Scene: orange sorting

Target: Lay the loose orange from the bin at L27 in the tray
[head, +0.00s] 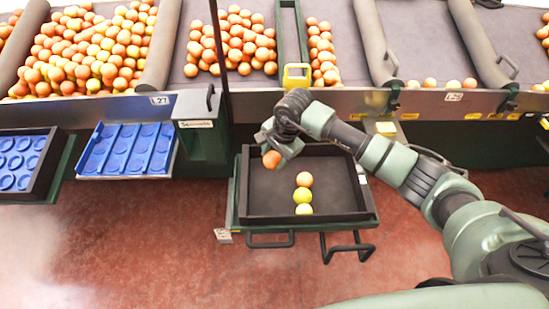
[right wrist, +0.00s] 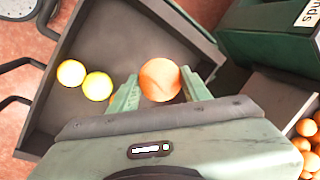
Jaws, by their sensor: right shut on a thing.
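My right gripper (head: 272,150) is shut on an orange (head: 271,160), which also shows between the two fingers in the right wrist view (right wrist: 160,79). It holds the orange above the left part of a dark, shallow tray (head: 345,208). The tray holds a short row of fruit: an orange one (head: 304,179), a yellow-green one (head: 303,196) and a yellow one (head: 304,209). In the right wrist view a finger partly hides the orange one. The bin above the L27 label (head: 160,99) holds many oranges (head: 85,50). My left gripper is not in view.
Blue moulded trays (head: 125,150) stand at the left. More bins of oranges (head: 232,40) line the back, with grey padded dividers. The tray's left and right sides are bare.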

